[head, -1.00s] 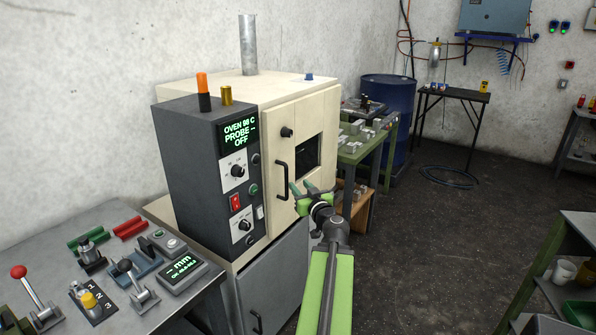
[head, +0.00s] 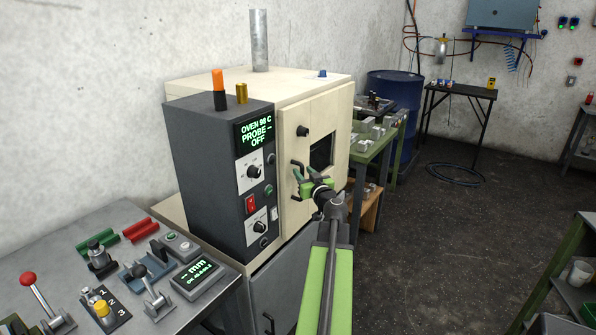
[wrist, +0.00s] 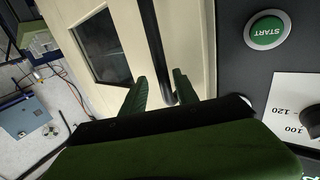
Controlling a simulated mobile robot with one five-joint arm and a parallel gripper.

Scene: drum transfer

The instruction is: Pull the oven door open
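The cream oven (head: 300,115) stands against the wall with its door (head: 318,118) closed. The door has a dark window (head: 322,152) and a black vertical bar handle (head: 294,168) near its left edge. My gripper (head: 307,174) is at the handle, covering part of it in the head view. In the wrist view the handle (wrist: 153,45) runs down between the two green fingers (wrist: 160,90), with a gap visible on the left side. The fingers are apart, and I see no clear grip on the bar.
The grey control panel (head: 222,170) adjoins the door on the left. A bench (head: 80,235) with levers and a display is at front left. A green side table (head: 372,150) and blue drum (head: 393,105) stand behind right.

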